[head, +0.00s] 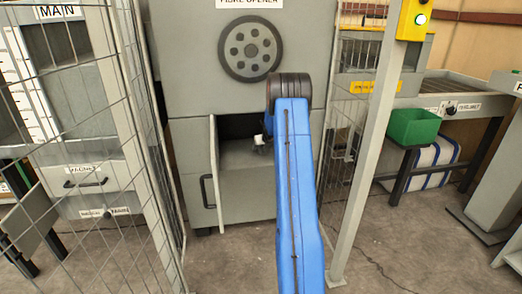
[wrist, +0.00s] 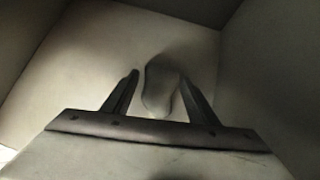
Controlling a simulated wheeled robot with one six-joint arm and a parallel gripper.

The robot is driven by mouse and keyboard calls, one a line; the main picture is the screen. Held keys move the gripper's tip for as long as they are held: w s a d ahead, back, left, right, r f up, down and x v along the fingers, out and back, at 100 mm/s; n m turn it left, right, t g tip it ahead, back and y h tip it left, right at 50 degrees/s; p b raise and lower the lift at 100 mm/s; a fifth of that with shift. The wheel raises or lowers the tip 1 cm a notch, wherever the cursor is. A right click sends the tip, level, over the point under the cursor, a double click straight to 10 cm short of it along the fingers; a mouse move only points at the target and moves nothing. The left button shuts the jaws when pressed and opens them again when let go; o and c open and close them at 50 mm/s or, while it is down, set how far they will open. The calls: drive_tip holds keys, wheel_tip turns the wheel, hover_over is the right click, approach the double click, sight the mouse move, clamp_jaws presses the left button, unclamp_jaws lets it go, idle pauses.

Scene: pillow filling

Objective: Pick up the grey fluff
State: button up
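The grey fluff (wrist: 161,85) shows in the wrist view as a rounded, smooth grey lump on the pale floor of a dim compartment. My gripper (wrist: 162,82) is open in the wrist view, with one finger on each side of the lump. The lump's near end lies between the fingers, nearer the right one. I cannot tell whether either finger touches it. In the head view my blue arm reaches into the open compartment (head: 240,128) of the grey fibre opener machine (head: 190,80). The fluff cannot be made out there, and my gripper is mostly hidden by the arm.
The compartment's walls stand close on both sides in the wrist view. Its door (head: 214,165) hangs open on the left. Mesh fencing (head: 120,120) stands left, and a pale post (head: 365,150) stands right. A green bin (head: 413,127) is farther right.

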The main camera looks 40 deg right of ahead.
drive_tip(key=c, duration=0.7)
drive_tip(key=shift+c, duration=0.2)
drive_tip(key=shift+r, duration=0.15)
